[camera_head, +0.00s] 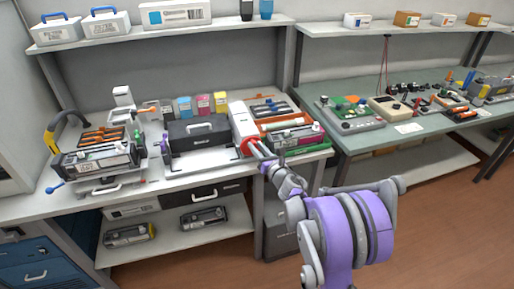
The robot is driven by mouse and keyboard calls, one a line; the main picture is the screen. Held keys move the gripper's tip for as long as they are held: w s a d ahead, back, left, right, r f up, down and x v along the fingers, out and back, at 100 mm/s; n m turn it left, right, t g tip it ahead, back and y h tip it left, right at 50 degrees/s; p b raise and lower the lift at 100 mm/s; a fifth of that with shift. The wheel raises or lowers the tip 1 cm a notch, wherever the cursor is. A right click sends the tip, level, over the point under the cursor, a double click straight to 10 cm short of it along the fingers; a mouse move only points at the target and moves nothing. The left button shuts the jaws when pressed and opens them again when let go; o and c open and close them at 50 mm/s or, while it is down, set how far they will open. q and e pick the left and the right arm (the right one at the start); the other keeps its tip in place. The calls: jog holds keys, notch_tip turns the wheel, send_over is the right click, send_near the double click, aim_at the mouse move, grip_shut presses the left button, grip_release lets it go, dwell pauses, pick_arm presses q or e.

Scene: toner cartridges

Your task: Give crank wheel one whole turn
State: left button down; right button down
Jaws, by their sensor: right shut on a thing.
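The crank wheel (245,145) shows as a small red round part on the front of a white upright unit (240,120), on the workbench right of a dark box with a handle. My right arm reaches up from the bottom. My right gripper (257,149) is at the wheel and is shut on it. The gripper and wrist cover part of the wheel, so the exact grip and the wheel's angle are hard to make out. My left gripper is not in view.
The dark box (198,131) stands left of the wheel. Colored cartridges (202,103) stand behind it. Tools and cartridges in trays (290,125) lie close on the right. A black cartridge (98,162) lies at the left. The floor (440,220) at the right is clear.

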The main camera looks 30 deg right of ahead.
jog(key=shift+d, duration=0.1)
notch_tip(320, 180, down, 6)
jog(key=d+m+h+b, duration=0.1)
jog(key=m+h+b, duration=0.5)
jog(key=m, duration=2.3)
jog(key=shift+s+d+f+t+b, duration=0.15)
jog(key=shift+s+d+t+b, duration=0.15)
jog(key=shift+b, duration=2.4)
jog(key=shift+m, duration=0.4)
jog(key=c, duration=0.6)
grip_release()
jog(key=shift+c, duration=0.2)
